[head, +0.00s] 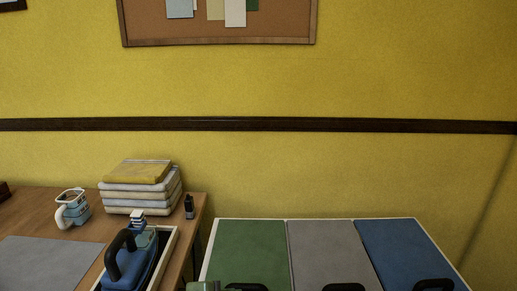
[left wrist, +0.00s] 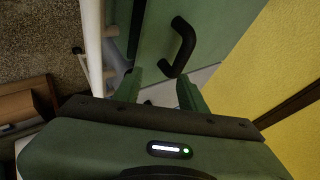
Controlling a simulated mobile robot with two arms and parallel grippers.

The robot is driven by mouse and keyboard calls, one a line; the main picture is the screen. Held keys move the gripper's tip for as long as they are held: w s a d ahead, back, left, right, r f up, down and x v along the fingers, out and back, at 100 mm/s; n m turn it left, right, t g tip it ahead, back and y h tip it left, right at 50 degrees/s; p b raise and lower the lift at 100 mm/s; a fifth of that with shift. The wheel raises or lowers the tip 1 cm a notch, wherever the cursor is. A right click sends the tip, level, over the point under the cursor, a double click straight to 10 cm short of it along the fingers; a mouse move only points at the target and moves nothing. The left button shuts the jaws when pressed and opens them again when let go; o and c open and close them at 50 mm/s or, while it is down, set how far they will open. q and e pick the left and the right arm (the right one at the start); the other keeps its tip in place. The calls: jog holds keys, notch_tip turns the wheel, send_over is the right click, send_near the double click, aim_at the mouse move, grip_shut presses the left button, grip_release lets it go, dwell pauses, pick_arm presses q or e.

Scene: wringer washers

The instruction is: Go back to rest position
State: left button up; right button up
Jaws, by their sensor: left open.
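My left gripper (left wrist: 158,85) shows in the left wrist view with its two green fingers apart and nothing seen between them. A black handle (left wrist: 183,45) on a green panel (left wrist: 160,25) lies just beyond the fingertips, apart from them as far as I can tell. In the head view, a green lid (head: 247,250) with a black handle (head: 247,287) at its lower edge stands at the bottom centre. A small green part at the bottom edge beside it may be mine. My right gripper is in neither view.
A grey lid (head: 328,250) and a blue lid (head: 400,250) sit right of the green one. A yellow wall (head: 330,180) stands behind.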

pick_arm(q)
jog(key=s+f+n, duration=0.2)
jog(key=s+n, duration=0.1)
jog(key=shift+d+f, duration=0.25)
jog(key=shift+d, duration=0.15)
jog(key=s+a+f+n+g+y, duration=0.4)
jog(key=s+a+f+n+y, duration=0.1)
jog(key=s+a+f+n, duration=0.95)
jog(key=s+f+m+g, duration=0.1)
jog(key=s+f, duration=0.2)
jog(key=f, duration=1)
jog(key=s+f, duration=0.2)
jog(key=f, duration=1.1)
jog(key=s+a+f, duration=0.1)
jog(key=s+f, duration=0.6)
jog(key=s, duration=0.1)
jog(key=s+a+f+g, duration=0.1)
jog(key=s+a+f, duration=0.1)
jog(key=s+f, duration=0.6)
jog(key=shift+s+a+g, duration=0.15)
jog(key=shift+a+g, duration=0.15)
jog(key=shift+m, duration=0.25)
